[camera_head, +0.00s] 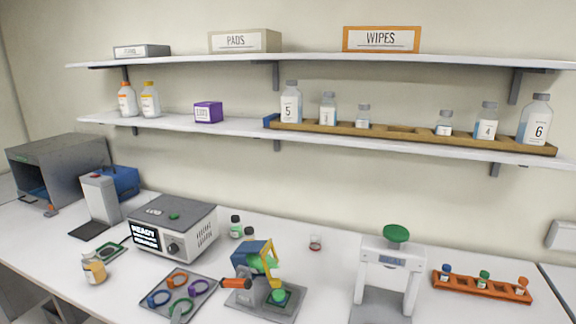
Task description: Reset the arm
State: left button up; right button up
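Neither of my grippers nor my arms shows in the head view. The lab bench (325,285) fills the lower part of the picture. On it, near the middle, stands a small device (251,252) with a blue body, a yellow frame and an orange handle, on a grey base. A grey box instrument (195,228) with a lit screen stands to its left. A white press-like stand (390,262) with a green knob stands to its right.
A tray (205,294) with coloured rings lies at the front. An orange rack (455,285) with small vials lies at right. A bottle (93,270) stands at left. A dark grey open box (75,158) is farther left. Shelves above hold bottles and boxes.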

aim_at(234, 286)
pick_arm(q)
jog(key=s+d+f+n+g+h, duration=0.2)
jog(key=s+d+f+n+g, duration=0.1)
jog(key=s+n, duration=0.6)
jog(key=s+d+f+n+g+h, duration=0.1)
jog(key=s+d+f+n+g, duration=0.3)
jog(key=s+n, duration=0.5)
notch_tip(234, 286, down, 2)
jog(key=shift+s+d+f+h, duration=0.1)
jog(key=shift+s+d+h, duration=0.15)
jog(key=shift+d+h, duration=0.2)
